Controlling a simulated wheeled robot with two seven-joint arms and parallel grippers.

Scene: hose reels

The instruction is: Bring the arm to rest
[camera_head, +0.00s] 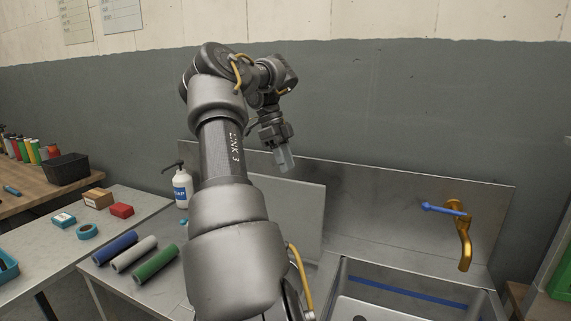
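My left arm rises from the lower middle of the head view and bends over at the top. Its gripper (284,160) points down in the air in front of the grey back wall and splash panel. The two pale fingertips appear close together, with no object visible at them; their exact gap is too small to judge. My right gripper is not in view.
A metal sink (455,311) with an orange tap (464,245) and blue lever (440,209) is at right. A black bin (66,168) stands far left.

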